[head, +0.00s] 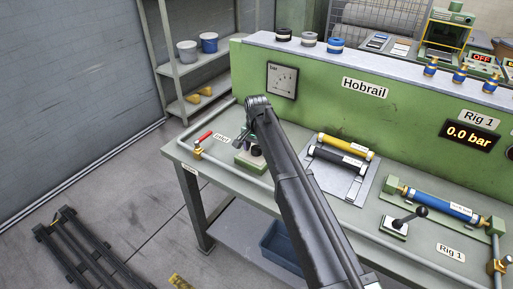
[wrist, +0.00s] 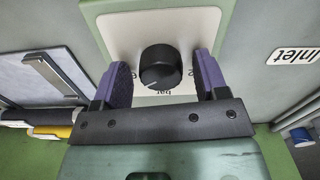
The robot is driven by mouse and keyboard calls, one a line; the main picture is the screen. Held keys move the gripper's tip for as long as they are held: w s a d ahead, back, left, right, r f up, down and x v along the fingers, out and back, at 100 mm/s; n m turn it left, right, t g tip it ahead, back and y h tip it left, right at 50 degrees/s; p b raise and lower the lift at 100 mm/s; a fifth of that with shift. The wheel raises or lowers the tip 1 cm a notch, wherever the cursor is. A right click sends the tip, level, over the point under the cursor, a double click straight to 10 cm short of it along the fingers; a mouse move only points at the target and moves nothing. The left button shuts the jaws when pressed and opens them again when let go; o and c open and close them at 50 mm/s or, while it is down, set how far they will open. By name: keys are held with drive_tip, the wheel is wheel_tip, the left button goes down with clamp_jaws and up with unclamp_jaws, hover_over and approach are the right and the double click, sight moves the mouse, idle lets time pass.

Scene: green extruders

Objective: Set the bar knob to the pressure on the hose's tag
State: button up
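The black bar knob (wrist: 161,67) sits on a white dial plate (wrist: 185,22) on a green box. Its white mark points to the lower left; the word "bar" shows upside down below it. My gripper (wrist: 162,68) is open, with one purple-padded finger on each side of the knob, apparently with gaps. In the head view my arm partly hides the green knob box (head: 249,160). The blue hose (head: 440,202) lies clamped in the Rig 1 fixture; its white tag (head: 461,210) is too small to read. The rig display (head: 468,132) reads 0.0 bar.
A tray (head: 338,192) holds a yellow hose (head: 346,146) and a black hose (head: 338,159). A black-knobbed lever (head: 405,218) stands before the blue hose. A red-handled valve (head: 201,143) is at the bench's left. A gauge (head: 282,80) hangs on the green panel.

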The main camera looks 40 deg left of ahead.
sight(256, 148)
wheel_tip(256, 148, up, 11)
drive_tip(key=p, duration=1)
drive_tip(key=shift+p, duration=0.4)
drive_tip(key=shift+f, duration=0.1)
